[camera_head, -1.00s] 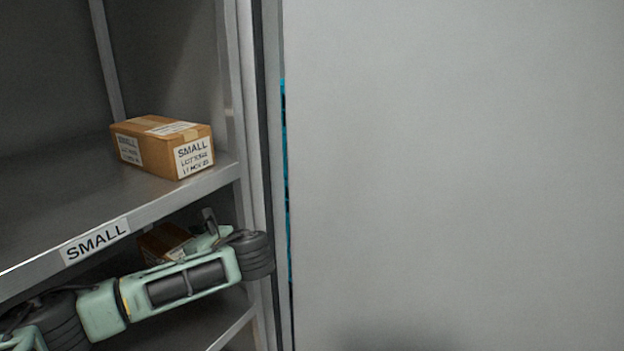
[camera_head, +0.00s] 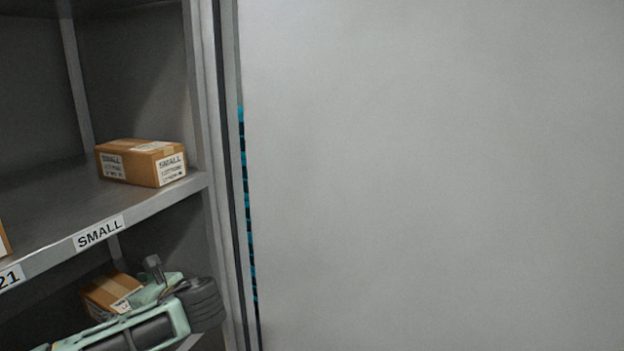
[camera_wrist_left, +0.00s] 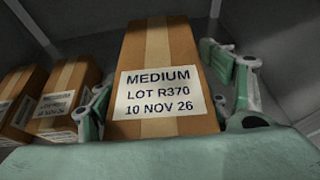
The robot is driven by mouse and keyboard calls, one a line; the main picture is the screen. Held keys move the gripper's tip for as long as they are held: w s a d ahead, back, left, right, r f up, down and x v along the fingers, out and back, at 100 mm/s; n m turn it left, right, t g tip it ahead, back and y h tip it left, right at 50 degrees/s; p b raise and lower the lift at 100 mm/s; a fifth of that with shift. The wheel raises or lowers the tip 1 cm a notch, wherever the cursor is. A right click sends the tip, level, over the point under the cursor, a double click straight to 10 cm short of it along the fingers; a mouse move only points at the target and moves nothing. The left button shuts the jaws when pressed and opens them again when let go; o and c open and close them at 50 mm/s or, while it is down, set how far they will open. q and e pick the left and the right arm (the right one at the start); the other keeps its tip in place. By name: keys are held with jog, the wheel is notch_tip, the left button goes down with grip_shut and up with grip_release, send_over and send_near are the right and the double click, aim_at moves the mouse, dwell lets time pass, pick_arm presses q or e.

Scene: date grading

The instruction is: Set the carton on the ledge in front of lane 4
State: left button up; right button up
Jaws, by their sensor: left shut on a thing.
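A brown carton (camera_wrist_left: 165,60) with tan tape and a label reading MEDIUM, LOT R370, 10 NOV 26 fills the middle of the left wrist view. My left gripper (camera_wrist_left: 172,85) is shut on it, with a green finger on each side. In the head view the left gripper (camera_head: 150,278) is at the lower left, below the upper shelf. A brown carton (camera_head: 108,292) shows at its fingers and appears to be the held one, partly hidden by the gripper. No ledge or lane 4 mark can be made out. My right gripper is not in view.
Cartons (camera_wrist_left: 64,88) stand left of the held one in the wrist view. A SMALL carton (camera_head: 128,164) sits on the upper shelf (camera_head: 150,208), whose edge bears a SMALL tag (camera_head: 99,233). A large plain grey panel (camera_head: 430,180) fills the right of the head view.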

pick_arm(q)
jog(key=d+f, duration=0.1)
jog(key=d, duration=0.1)
jog(key=d+f+m+t+h, duration=0.1)
jog(key=d, duration=0.1)
jog(key=d+f+m, duration=0.1)
jog(key=d, duration=0.1)
jog(key=shift+w+f+t, duration=0.15)
jog(key=shift+f+t, duration=0.2)
jog(key=shift+t, duration=0.05)
jog(key=s+d+f+m+t+h, duration=0.1)
jog(key=s+d, duration=0.1)
jog(key=d, duration=0.2)
jog(key=s+d+f+m+t+h, duration=0.1)
jog(key=s+d+m, duration=0.1)
jog(key=s+d, duration=0.1)
jog(key=s+d+f+m+t+h, duration=0.1)
jog(key=s+d+h, duration=0.1)
jog(key=d, duration=0.3)
jog(key=shift+s+d+f+m+t, duration=0.1)
jog(key=shift+s+d+m+t, duration=0.2)
jog(key=shift+d, duration=0.05)
jog(key=shift+m+h, duration=0.3)
jog(key=s+r, duration=0.1)
jog(key=s, duration=0.3)
jog(key=s+r, duration=0.2)
jog(key=s, duration=0.2)
jog(key=s+r, duration=0.2)
jog(key=s, duration=0.2)
jog(key=shift+d, duration=0.2)
